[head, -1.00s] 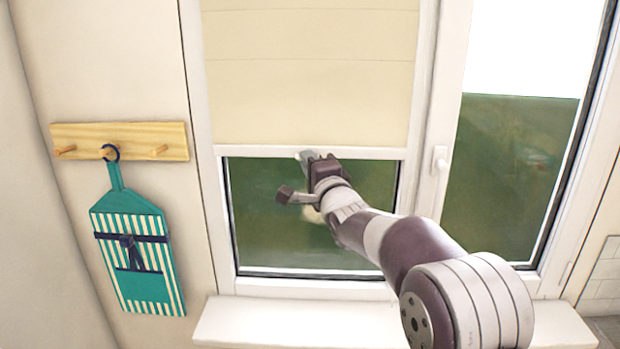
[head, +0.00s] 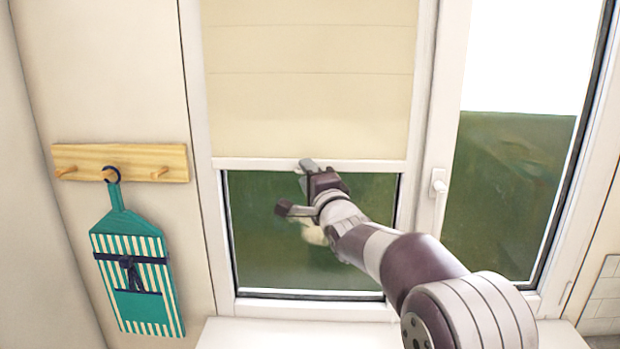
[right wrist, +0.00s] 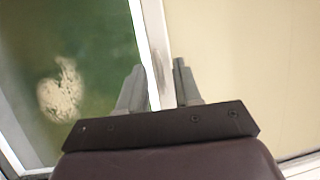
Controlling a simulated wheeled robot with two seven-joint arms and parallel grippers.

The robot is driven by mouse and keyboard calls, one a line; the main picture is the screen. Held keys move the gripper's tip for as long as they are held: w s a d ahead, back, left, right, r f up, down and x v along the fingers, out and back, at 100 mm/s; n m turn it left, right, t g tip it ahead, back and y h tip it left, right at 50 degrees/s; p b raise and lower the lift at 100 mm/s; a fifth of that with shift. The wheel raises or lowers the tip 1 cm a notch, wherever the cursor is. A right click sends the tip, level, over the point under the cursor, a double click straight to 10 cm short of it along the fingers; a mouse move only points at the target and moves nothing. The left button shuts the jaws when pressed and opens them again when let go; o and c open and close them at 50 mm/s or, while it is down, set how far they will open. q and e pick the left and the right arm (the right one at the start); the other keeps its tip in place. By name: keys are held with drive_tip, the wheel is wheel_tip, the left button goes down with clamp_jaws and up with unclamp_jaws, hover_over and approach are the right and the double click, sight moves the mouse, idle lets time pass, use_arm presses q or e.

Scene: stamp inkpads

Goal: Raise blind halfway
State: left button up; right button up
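The cream blind (head: 310,90) covers the upper part of the left window pane in the head view. Its white bottom bar (head: 240,163) hangs level, with bare glass showing below it. My right gripper (head: 308,166) is at the middle of this bar. In the right wrist view the bar (right wrist: 150,35) runs between the two fingers of my right gripper (right wrist: 158,78), one on each side, and they look closed on it. The blind's fabric (right wrist: 250,70) fills the right of that view. My left gripper is not in view.
A white window handle (head: 438,186) sits on the frame right of the blind. A wooden peg rail (head: 85,160) with a teal striped apron-shaped item (head: 138,275) hangs on the left wall. A white sill (head: 270,333) runs below the window.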

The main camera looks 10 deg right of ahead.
drive_tip(key=s+d+f+b, duration=0.1)
drive_tip(key=s+b, duration=0.3)
drive_tip(key=s, duration=0.8)
drive_tip(key=shift+s+d+f+b, duration=0.2)
drive_tip(key=shift+s+f+b, duration=0.05)
drive_tip(key=shift+f+b, duration=0.05)
drive_tip(key=s+d+f+n+g+h, duration=0.15)
drive_tip(key=f+n+g, duration=0.3)
drive_tip(key=f, duration=0.45)
drive_tip(key=s+d+f+n+g+h, duration=0.1)
drive_tip(key=s+f+n+g, duration=0.3)
drive_tip(key=f, duration=0.5)
drive_tip(key=s+a+f+n+g, duration=0.2)
drive_tip(key=s+f+n+g, duration=0.6)
drive_tip(key=s+f, duration=1)
drive_tip(key=shift+g, duration=0.75)
